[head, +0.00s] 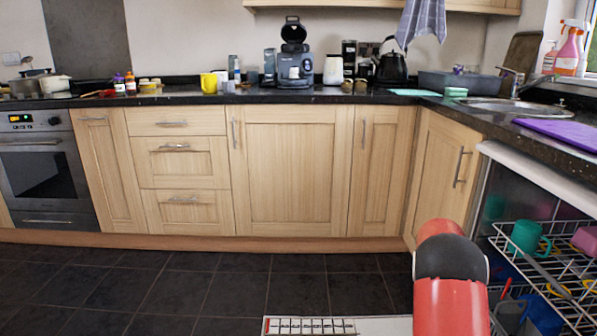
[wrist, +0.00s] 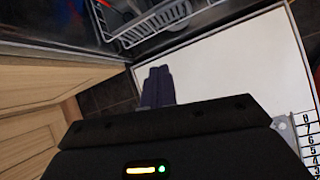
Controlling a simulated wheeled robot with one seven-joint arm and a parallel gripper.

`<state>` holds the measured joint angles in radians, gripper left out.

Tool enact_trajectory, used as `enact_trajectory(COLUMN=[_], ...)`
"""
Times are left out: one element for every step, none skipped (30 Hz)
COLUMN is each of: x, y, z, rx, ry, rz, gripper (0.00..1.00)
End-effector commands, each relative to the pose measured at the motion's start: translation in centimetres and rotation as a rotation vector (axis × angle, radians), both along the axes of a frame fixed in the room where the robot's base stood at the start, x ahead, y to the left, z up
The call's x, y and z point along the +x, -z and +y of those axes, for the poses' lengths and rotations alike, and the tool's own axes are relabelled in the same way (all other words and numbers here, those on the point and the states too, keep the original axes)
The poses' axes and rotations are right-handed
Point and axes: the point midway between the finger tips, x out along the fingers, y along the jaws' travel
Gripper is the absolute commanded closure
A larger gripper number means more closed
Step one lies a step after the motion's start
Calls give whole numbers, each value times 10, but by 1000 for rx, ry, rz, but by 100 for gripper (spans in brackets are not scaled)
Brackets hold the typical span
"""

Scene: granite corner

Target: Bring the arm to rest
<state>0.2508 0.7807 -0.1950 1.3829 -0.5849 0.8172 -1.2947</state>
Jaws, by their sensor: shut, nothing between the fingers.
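My arm shows in the head view as a red and black link at the lower right, in front of the open dishwasher. My gripper is out of sight there. In the wrist view my gripper (wrist: 158,74) appears as two dark fingers close together, shut and empty. The fingers show against the white open dishwasher door (wrist: 230,70), near its edge. They touch nothing that I can make out.
A wire dishwasher rack (head: 565,270) at the right holds a green mug (head: 528,237) and other dishes. Wooden cabinets (head: 292,170) line the back under a dark, cluttered countertop (head: 215,98). The tiled floor (head: 170,290) is clear at the left.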

Motion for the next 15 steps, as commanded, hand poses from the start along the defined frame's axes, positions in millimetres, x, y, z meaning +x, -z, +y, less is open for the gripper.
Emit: enact_trajectory(x=[-6,-11,-19,-25,-31,-41,-48,-56,-67,-76,-85,-98,-108,-118,-133], y=[-30,-43,-60,-72,-84,-99,-110,-120,-134,-143,-152,-163,-170,-177,-186], z=[19,29,43,54,66,80,91,102,117,128,139,153,164,175,188], rx=[28,48,74,96,118,147,170,192,225,248,273,305,330,355,389], ry=[46,80,124,156,187,229,262,293,335,364,396,437,468,498,538], rz=[-66,-104,-153,-188,-222,-266,-299,-329,-371,-399,-427,-462,-488,-511,-542], gripper=[100,100,100,100,100,100,100,100,100,100,100,100,100,100,100])
